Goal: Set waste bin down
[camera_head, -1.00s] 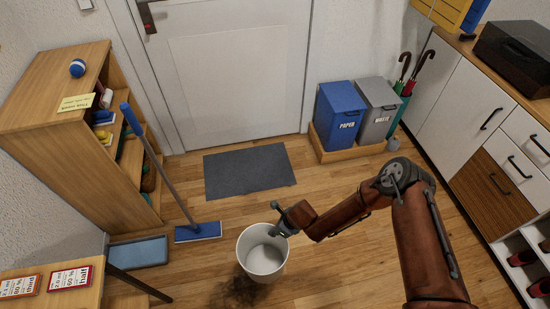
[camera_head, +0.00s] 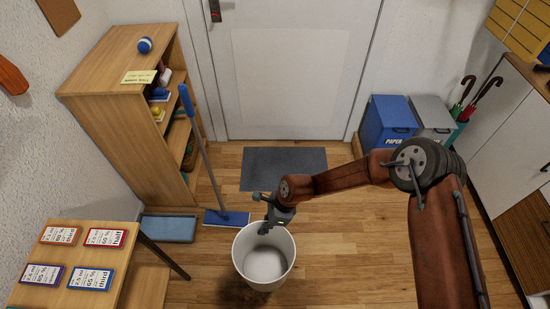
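The white waste bin (camera_head: 249,276) is upright and open at the top, in the lower middle of the head view. It looks empty. My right gripper (camera_head: 268,225) is at its far rim, fingers pointing down, and appears shut on the rim; the fingertips are small and partly dark. A dark patch shows on the floor at the bin's lower left. From this steep angle I cannot tell whether the bin's base touches the floor. My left gripper is not in view.
A grey mat (camera_head: 284,165) lies before the door (camera_head: 295,85). A blue broom (camera_head: 226,218), a blue dustpan (camera_head: 168,228) and a wooden shelf (camera_head: 115,125) stand left. A card table (camera_head: 60,231) is lower left. The blue paper bin (camera_head: 386,124) is at back right. Floor right of the bin is clear.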

